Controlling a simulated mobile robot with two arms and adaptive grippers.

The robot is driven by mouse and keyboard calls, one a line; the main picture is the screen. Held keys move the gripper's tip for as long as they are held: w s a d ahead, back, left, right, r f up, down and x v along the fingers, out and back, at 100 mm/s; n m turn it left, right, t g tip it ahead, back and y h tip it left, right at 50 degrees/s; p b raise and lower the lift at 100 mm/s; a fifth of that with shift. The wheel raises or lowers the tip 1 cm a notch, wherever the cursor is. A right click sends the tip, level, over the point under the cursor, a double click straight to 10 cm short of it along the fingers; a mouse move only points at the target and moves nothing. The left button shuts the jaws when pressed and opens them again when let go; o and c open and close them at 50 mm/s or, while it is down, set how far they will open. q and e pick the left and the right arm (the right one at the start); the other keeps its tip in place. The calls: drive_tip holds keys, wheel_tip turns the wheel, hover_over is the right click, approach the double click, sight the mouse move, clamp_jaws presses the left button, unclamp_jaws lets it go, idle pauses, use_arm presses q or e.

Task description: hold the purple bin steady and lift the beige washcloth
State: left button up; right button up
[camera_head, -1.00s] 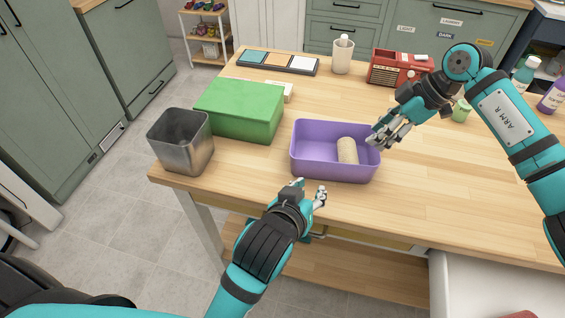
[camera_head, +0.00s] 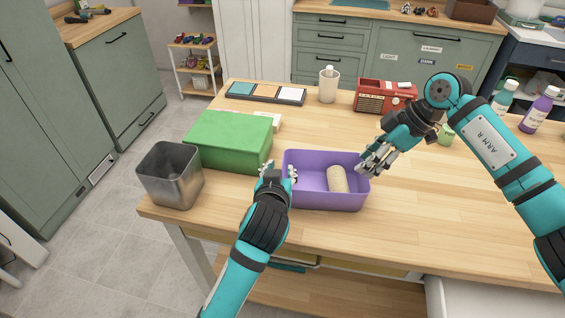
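The purple bin (camera_head: 312,198) stands upright on the wooden table, open at the top. The beige washcloth (camera_head: 338,180) is rolled up and lies inside it, toward the right end. My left gripper (camera_head: 279,172) is at the bin's left end, with fingers at the left wall; part of that wall is hidden by it, and I cannot tell whether it grips the rim. My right gripper (camera_head: 370,166) is at the bin's upper right corner, its fingers spread and pointing down-left, with nothing in them. The washcloth is to its left.
A green box (camera_head: 228,143) and a metal container (camera_head: 170,178) stand left of the bin. Behind are a tray with coloured squares (camera_head: 265,93), a white cup (camera_head: 328,86) and a red radio (camera_head: 384,96). Table (camera_head: 450,220) right of the bin is clear.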

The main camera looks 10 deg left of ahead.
sight(283, 161)
use_arm(q)
drive_tip(key=x, duration=0.6)
clamp_jaws()
use_arm(e)
drive_tip(key=shift+o, duration=0.4)
